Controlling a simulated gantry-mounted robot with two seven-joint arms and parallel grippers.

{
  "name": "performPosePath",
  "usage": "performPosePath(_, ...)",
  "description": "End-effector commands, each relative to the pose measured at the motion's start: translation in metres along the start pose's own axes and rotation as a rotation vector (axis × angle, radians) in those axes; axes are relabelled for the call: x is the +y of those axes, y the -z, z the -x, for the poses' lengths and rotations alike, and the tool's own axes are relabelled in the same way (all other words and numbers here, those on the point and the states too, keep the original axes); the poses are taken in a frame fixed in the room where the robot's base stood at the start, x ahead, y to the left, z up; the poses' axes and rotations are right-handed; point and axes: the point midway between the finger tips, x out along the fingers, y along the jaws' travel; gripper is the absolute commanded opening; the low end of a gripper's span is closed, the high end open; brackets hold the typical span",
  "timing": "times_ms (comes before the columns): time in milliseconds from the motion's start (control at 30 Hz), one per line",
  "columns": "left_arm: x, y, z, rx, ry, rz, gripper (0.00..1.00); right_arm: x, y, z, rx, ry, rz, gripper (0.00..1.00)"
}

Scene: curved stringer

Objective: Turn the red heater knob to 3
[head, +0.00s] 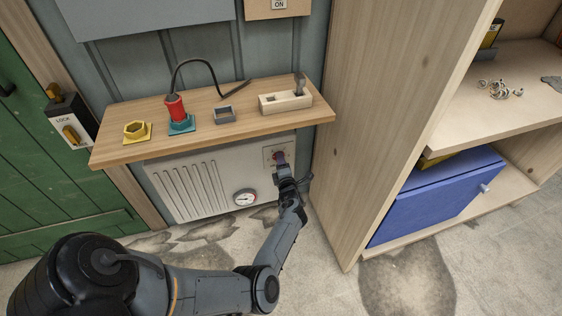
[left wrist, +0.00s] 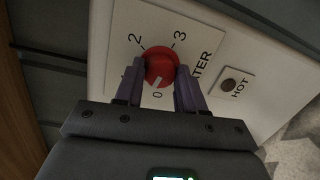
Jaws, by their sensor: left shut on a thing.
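The red heater knob (left wrist: 161,66) sits on a white plate with dark numerals in the left wrist view. A 2 and a 3 show beyond the knob, and a 0 shows on the near side, between my fingers. A pale mark on the knob points toward the 0. My left gripper (left wrist: 160,76) is shut on the knob, one finger on each side. In the head view, the left gripper (head: 281,168) reaches the control plate at the upper right of the white heater (head: 205,185) and mostly covers the knob.
A wooden shelf (head: 215,140) juts out above the heater, holding several fixtures. A round gauge (head: 245,198) is on the heater front. A plate marked HOT (left wrist: 233,84) is beside the knob plate. A tall wooden cabinet side (head: 365,130) stands close to the right of my left gripper.

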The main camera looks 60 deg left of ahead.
Motion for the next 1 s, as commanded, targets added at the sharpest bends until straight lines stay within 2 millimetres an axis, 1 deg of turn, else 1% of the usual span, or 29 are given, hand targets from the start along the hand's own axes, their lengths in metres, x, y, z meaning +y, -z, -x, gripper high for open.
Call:
performPosePath(100,0.0010,-0.0005,-0.0003,0.007,0.014,-0.110,0.08,-0.0001,0.0016,0.0051,0.000,0.001,-0.001,0.43)
performPosePath(400,-0.0009,-0.0010,0.0000,0.025,0.045,-0.393,0.08,0.0002,0.0034,0.0109,0.000,0.000,0.000,0.43)
performPosePath(1000,-0.0041,-0.0009,-0.0002,0.064,0.105,-0.960,0.08,0.0023,0.0029,0.0109,-0.001,-0.006,0.009,0.43)
